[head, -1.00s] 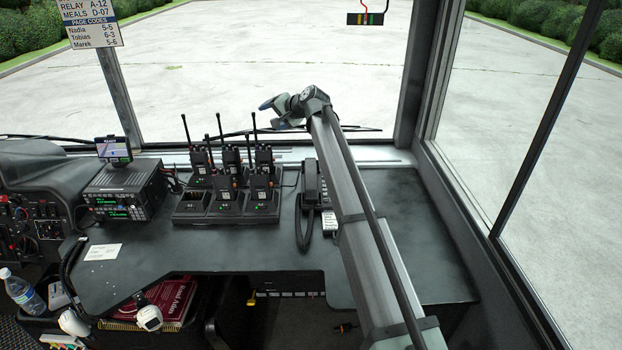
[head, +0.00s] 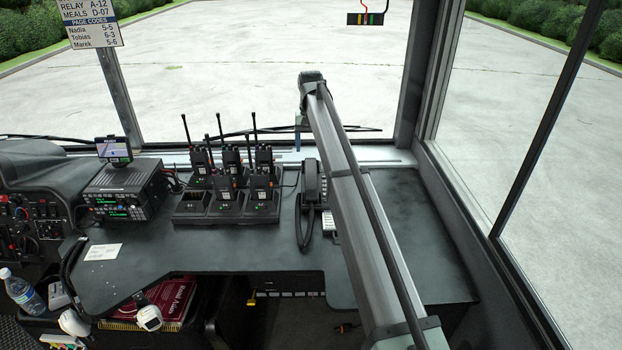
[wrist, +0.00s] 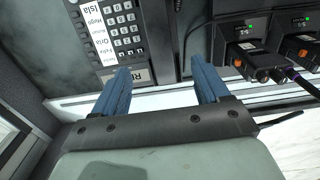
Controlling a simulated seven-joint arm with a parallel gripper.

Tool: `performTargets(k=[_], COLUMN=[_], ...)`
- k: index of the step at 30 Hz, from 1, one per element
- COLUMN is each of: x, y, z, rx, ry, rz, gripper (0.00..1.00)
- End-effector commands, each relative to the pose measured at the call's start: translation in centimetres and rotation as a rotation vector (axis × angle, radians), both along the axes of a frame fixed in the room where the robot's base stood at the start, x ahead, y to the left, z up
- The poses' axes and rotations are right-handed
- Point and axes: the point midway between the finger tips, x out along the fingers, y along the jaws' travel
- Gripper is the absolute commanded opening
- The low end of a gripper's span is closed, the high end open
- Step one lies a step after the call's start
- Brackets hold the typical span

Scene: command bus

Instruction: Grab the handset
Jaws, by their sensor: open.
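The black handset (head: 310,181) rests on the desk phone, left of the phone's white keypad panel (head: 329,221), on the dark desk. In the wrist view, a dark upright bar that looks like the handset (wrist: 157,40) stands beside the keypad (wrist: 124,27). My gripper (wrist: 161,68) is open and empty, with its two blue fingers pointing toward the phone and the handset's end between their directions. In the head view my gripper (head: 298,138) hangs downward beyond the phone, by the window, mostly hidden behind my arm.
Several radios with antennas stand in a charger (head: 226,210) left of the phone; two show at the right in the wrist view. A coiled cord (head: 302,236) hangs by the handset. The windshield ledge (head: 385,158) lies behind. The desk's right part is clear.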

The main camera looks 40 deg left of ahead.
Motion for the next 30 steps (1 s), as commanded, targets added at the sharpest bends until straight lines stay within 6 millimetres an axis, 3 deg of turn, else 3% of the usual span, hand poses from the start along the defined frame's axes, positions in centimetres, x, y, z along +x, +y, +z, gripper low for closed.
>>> performTargets(k=[9,19,30], x=[-0.1,-0.1,-0.2], y=[0.0,-0.1,-0.4], z=[-5.4,-7.3,-11.5], rx=[0.002,0.002,0.004], ry=[0.001,0.001,0.000], rz=[0.000,0.000,-0.001], gripper=[0.74,0.74,0.74])
